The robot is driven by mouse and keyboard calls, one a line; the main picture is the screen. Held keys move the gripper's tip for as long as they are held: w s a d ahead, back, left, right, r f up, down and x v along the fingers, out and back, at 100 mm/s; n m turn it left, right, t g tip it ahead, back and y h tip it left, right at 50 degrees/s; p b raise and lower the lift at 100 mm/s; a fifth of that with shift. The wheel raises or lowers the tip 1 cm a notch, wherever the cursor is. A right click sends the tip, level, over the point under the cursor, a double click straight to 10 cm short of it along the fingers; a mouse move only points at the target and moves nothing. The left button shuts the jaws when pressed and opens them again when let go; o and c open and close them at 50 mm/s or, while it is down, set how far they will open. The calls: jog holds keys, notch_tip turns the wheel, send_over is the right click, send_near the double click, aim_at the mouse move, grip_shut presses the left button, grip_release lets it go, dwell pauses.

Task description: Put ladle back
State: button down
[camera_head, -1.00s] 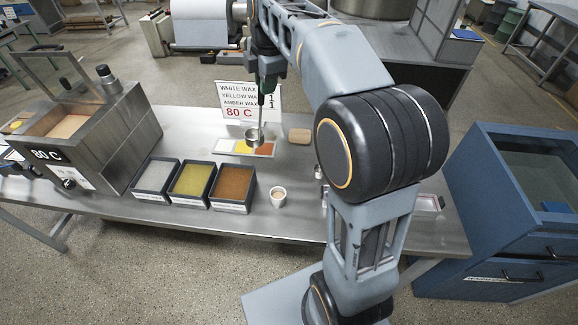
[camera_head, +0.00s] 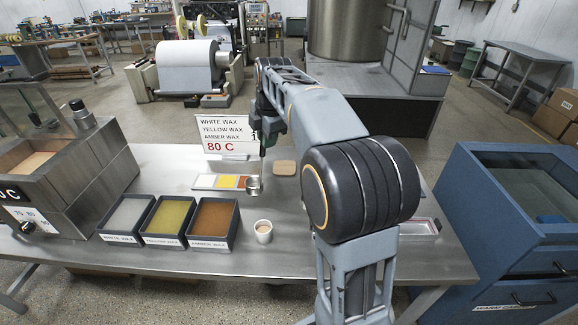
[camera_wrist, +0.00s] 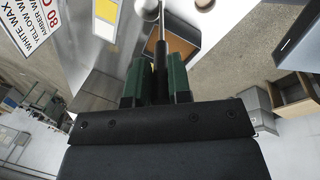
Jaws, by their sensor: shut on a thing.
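My gripper (camera_head: 267,140) is shut on the ladle and holds it bowl-down above the table. In the wrist view its green fingers (camera_wrist: 160,82) close on the dark upper handle of the ladle (camera_wrist: 161,35). The ladle's small metal bowl (camera_head: 253,187) hangs near the orange end of the colour card; whether it touches the table I cannot tell. No ladle rest or hook is clearly visible. Three open wax trays stand in a row: white (camera_head: 127,215), yellow (camera_head: 166,218) and amber (camera_head: 213,221).
A small cup (camera_head: 263,231) stands right of the amber tray. A wax sign (camera_head: 222,137) stands behind the colour card (camera_head: 205,182). A wooden block (camera_head: 285,168) lies nearby. A heated box (camera_head: 70,180) is at left, a blue cabinet (camera_head: 510,215) at right. The table's front edge is clear.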

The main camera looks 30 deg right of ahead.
jog(key=w+d+f+p, duration=0.1)
jog(key=d+f+p, duration=0.1)
jog(key=d+f, duration=0.6)
jog(key=x, duration=0.2)
jog(key=shift+d+f, duration=0.3)
jog(key=shift+f, duration=0.05)
jog(key=shift+f, duration=0.15)
jog(key=c, duration=1.1)
grip_release()
jog(key=shift+o, duration=0.2)
